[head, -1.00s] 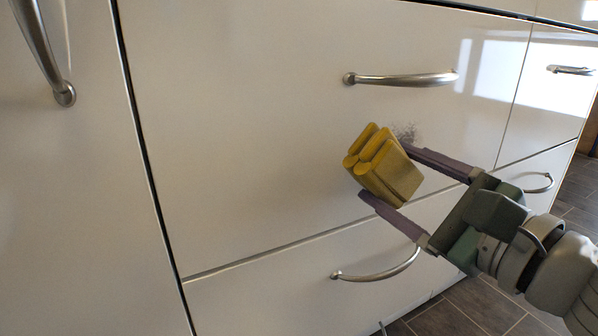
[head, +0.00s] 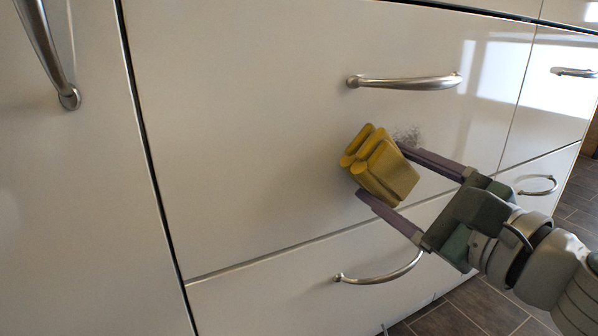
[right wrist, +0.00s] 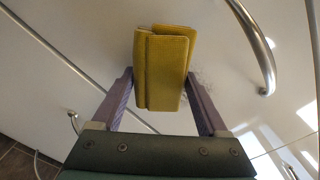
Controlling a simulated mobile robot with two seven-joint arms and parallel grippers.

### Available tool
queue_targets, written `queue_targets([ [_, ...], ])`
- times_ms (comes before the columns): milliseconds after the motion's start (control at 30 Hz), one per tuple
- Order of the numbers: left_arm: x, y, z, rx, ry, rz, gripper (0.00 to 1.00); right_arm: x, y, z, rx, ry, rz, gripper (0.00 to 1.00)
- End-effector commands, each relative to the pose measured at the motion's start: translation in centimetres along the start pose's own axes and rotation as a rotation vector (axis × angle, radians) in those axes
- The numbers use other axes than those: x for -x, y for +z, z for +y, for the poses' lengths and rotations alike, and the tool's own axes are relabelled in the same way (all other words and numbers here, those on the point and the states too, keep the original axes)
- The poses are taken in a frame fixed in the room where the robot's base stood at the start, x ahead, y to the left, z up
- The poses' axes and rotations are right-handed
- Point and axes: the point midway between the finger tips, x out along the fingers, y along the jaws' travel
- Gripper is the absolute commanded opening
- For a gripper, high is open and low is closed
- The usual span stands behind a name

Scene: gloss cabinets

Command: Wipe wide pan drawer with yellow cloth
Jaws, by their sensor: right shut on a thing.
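The yellow cloth (head: 384,170) is a folded pad held between the two purple fingers of my right gripper (head: 383,173). The right gripper is shut on it, and the cloth also shows in the right wrist view (right wrist: 163,68). The wide pan drawer (head: 240,130) is a glossy white front with a metal bar handle (head: 404,82). A dark speckled smudge (head: 408,135) marks the drawer below the handle, just beyond the cloth and partly hidden by the gripper. The cloth is close to the drawer front; I cannot tell whether it touches. My left gripper is not in view.
A lower drawer with a curved handle (head: 380,272) lies below. Another cabinet handle (head: 50,60) is at the upper left, and narrower drawers (head: 560,100) stand at the right. Dark tiled floor (head: 480,305) shows at the lower right.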

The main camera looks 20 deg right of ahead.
Motion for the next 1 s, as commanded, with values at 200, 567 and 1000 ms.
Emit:
queue_targets([
  [200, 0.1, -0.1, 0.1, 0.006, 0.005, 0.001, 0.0, -0.5, 0.1, -0.1, 0.0, -0.001, -0.001, 0.32],
  [567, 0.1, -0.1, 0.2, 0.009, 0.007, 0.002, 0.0, -0.9, -0.3, -0.3, 0.003, -0.001, 0.0, 0.32],
  [1000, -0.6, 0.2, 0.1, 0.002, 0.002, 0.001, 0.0, -0.8, -2.8, -2.8, 0.002, 0.0, -0.001, 0.32],
])
